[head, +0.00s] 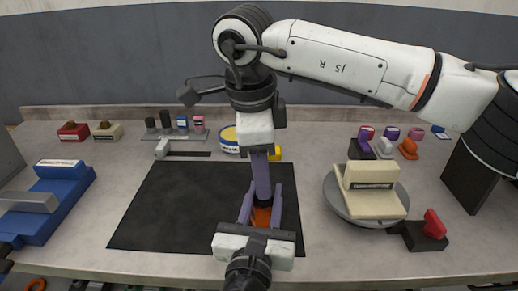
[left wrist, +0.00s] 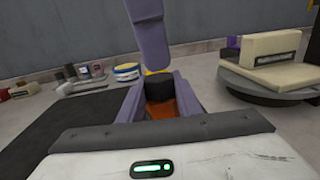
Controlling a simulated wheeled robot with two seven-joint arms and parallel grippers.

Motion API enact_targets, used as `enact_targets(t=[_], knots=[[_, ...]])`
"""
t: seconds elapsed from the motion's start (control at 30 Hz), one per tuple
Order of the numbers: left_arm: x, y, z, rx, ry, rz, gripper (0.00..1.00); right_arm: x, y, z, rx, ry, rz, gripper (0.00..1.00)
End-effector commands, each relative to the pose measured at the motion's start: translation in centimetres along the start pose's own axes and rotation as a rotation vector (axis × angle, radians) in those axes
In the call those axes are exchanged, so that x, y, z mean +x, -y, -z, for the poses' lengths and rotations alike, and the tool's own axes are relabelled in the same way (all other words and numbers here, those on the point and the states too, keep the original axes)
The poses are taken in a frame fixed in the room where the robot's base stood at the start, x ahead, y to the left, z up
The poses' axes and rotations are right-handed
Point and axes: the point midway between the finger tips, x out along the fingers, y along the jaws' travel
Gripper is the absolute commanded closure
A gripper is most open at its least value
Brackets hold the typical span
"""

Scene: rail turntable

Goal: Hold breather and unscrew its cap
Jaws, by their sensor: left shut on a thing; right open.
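The breather has an orange body (head: 262,217) with a black cap (head: 263,202) on top. It stands upright between the purple fingers of my left gripper (head: 261,210), which is shut on the orange body. In the left wrist view the orange body (left wrist: 161,108) and the black cap (left wrist: 159,90) show between the fingers. My right gripper (head: 262,194) points down from above, open, its purple fingertips close over the cap. In the left wrist view one right finger ends just above the cap; whether it touches cannot be told. The other finger is hidden there.
A black mat (head: 165,208) lies beneath and to the left. A round turntable (head: 375,217) bearing a cream block (head: 372,185) stands at right, beside a red-handled black block (head: 430,230). A blue fixture (head: 55,205) is at left. Small parts and a yellow-blue tin (head: 229,138) line the back.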

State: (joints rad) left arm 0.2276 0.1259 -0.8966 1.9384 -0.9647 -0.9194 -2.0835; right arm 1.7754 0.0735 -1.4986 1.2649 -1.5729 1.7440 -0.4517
Motion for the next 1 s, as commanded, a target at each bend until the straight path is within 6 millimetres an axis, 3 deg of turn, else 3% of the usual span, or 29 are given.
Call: enact_targets(t=[0.1,0.3,0.67,0.87,0.9,0.93,1.0], knots=[[0.0,-0.1,0.6,0.003,-0.012,-0.003,1.0,2.2,-0.1,0.0,-0.001,0.001,-0.003,0.56],[0.0,-0.1,0.6,0.003,-0.012,-0.003,1.0,4.3,0.0,0.0,0.002,0.001,-0.002,0.56],[0.0,-0.1,0.6,0.002,-0.012,-0.003,1.0,4.9,0.0,0.0,0.002,0.001,0.0,0.56],[0.0,-0.1,0.6,0.002,-0.012,-0.003,1.0,4.9,-0.1,0.0,0.001,0.001,-0.002,0.84],[0.0,-0.1,0.6,0.002,-0.012,-0.003,1.0,4.9,-0.1,0.0,0.001,0.001,-0.003,0.84],[0.0,-0.1,0.6,0.002,-0.012,-0.003,1.0,4.9,-0.1,0.0,0.0,0.001,-0.003,0.66],[0.0,-0.1,0.6,0.002,-0.012,-0.004,1.0,4.9,-0.2,0.0,0.0,0.001,-0.004,0.78]])
